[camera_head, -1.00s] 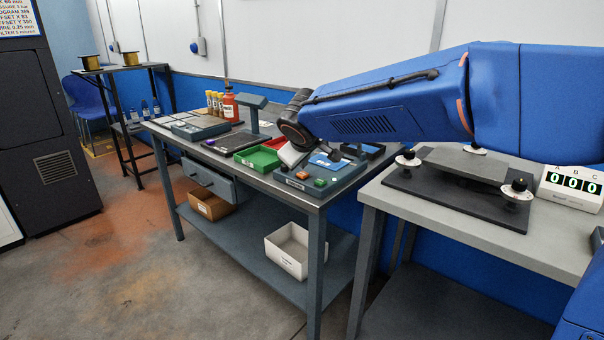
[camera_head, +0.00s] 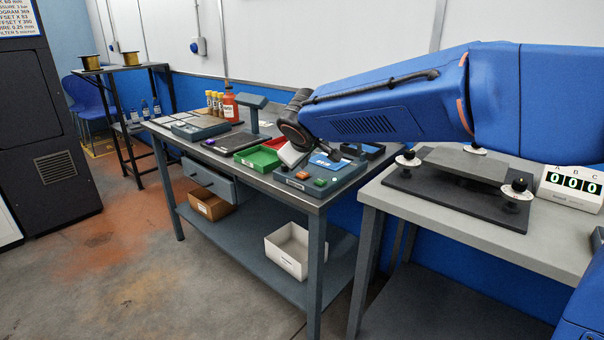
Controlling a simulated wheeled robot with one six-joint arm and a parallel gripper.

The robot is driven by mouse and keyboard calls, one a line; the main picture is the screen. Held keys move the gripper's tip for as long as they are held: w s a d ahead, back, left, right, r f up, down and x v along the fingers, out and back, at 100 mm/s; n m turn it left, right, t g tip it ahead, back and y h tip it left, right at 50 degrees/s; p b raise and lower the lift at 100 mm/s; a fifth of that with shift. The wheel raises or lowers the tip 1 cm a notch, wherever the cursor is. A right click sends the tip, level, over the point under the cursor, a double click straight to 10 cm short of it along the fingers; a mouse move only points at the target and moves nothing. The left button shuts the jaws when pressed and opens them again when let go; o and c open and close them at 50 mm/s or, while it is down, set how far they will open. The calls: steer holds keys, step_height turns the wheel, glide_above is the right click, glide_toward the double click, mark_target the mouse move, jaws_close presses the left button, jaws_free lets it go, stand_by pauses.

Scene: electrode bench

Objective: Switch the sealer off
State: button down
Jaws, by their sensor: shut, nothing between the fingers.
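A grey-blue box (camera_head: 340,182) at the right front end of the dark bench, seemingly the sealer, has an orange button (camera_head: 302,176), a green button (camera_head: 320,182) and a blue panel on top. A small pale spot lies beside the green button. Whether it is on or off cannot be read. My blue arm reaches in from the right, and its dark wrist hangs above the bench.
Green (camera_head: 257,158) and red trays sit left of the box. A dark press-like stand (camera_head: 253,120), an orange bottle (camera_head: 230,108) and small brown bottles stand further left. A second table (camera_head: 375,194) at right holds a dark plate fixture (camera_head: 450,200) and a counter showing 000 (camera_head: 570,184).

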mark_target(303, 175)
steer(key=shift+f, duration=0.1)
stand_by(0.3)
steer(key=shift+f, duration=0.35)
steer(key=shift+f, duration=0.25)
stand_by(0.6)
steer(key=shift+r, duration=0.7)
step_height(303, 175, up, 6)
stand_by(0.8)
